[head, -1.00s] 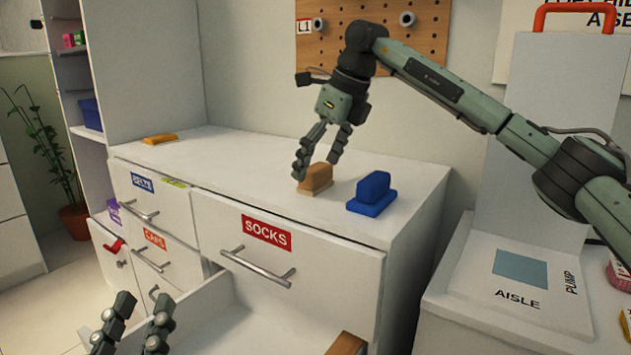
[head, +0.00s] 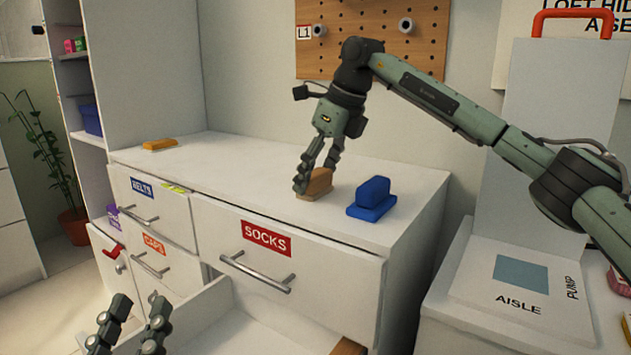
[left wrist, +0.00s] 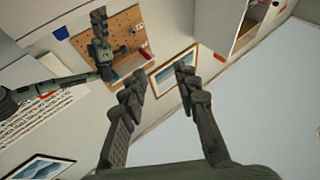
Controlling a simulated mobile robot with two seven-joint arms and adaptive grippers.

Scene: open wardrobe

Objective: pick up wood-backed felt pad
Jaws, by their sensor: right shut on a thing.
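The wood-backed felt pad (head: 318,184) is a tan wooden block with a wider base, on the white dresser top (head: 250,166). My right gripper (head: 313,186) reaches down over it from the upper right, its fingers shut on the pad. The pad sits at the dresser top; I cannot tell whether it has left the surface. My left gripper (head: 128,340) is open and empty at the bottom left, in front of the dresser. Its open fingers also show in the left wrist view (left wrist: 160,85).
A blue block of similar shape (head: 372,197) stands just right of the pad. An orange block (head: 160,144) lies at the back left of the top. Below the SOCKS drawer (head: 280,265), an open drawer (head: 230,325) sticks out. A pegboard (head: 370,40) hangs behind.

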